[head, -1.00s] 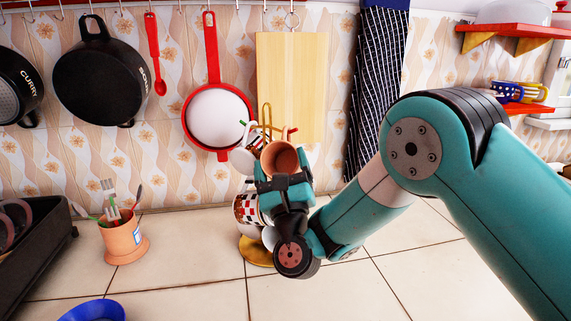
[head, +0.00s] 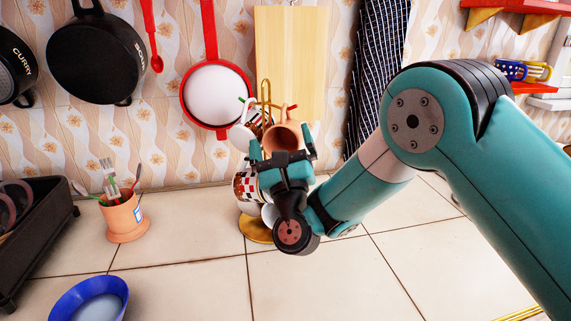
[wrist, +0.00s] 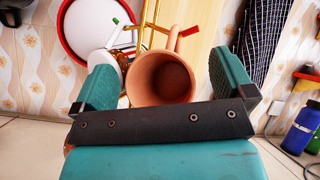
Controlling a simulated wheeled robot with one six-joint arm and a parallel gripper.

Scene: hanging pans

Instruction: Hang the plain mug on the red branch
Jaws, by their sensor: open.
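The plain terracotta mug (head: 284,138) is high on the front of the gold mug stand (head: 257,231), its mouth facing my wrist camera. In the wrist view the mug (wrist: 160,79) lies between my open fingers, with a gap on both sides. Its handle (wrist: 175,38) points up, and the red-tipped branch (wrist: 189,31) appears to pass through it. Whether the handle rests on the branch is hard to tell. My gripper (head: 283,150) is just in front of the mug and hides its lower part. The red tip also shows in the head view (head: 293,106).
A white mug (head: 240,136) and a patterned mug (head: 246,186) hang on the stand's left. A cutlery pot (head: 124,218), blue bowl (head: 88,298) and black rack (head: 38,235) stand left. Pans hang behind. The counter in front is clear.

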